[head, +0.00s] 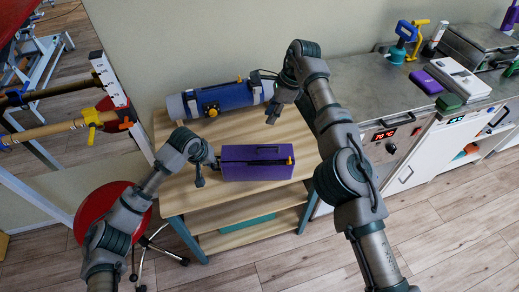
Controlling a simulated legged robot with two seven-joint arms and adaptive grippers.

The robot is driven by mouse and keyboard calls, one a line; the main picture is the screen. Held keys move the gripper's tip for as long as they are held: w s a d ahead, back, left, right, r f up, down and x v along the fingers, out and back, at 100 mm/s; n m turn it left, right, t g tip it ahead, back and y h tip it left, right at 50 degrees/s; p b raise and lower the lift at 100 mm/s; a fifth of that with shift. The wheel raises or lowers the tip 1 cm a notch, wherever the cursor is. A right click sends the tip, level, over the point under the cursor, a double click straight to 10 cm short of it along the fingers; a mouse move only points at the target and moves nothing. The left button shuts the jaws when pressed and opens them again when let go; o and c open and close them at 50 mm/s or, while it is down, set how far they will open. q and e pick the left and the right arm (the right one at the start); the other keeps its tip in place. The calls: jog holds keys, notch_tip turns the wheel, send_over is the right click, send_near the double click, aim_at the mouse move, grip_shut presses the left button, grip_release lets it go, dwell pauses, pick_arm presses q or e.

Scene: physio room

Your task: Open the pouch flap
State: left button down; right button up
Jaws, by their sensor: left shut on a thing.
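A purple pouch (256,172) lies on the wooden table, with a dark strip along its upper side and a small yellow-orange piece near its right end. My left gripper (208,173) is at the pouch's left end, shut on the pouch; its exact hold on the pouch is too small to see. My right gripper (267,98) is above the table, behind the pouch and apart from it. Its fingers look spread and hold nothing visible.
A blue and grey roll (218,98) with a yellow knob lies at the table's (165,195) back. A red stool (104,207) stands at the left. A metal counter (385,95) at the right bears several items. Bare tabletop shows around the pouch.

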pick_arm(q)
jog(key=c, duration=1.2)
grip_release()
jog(key=shift+c, duration=0.2)
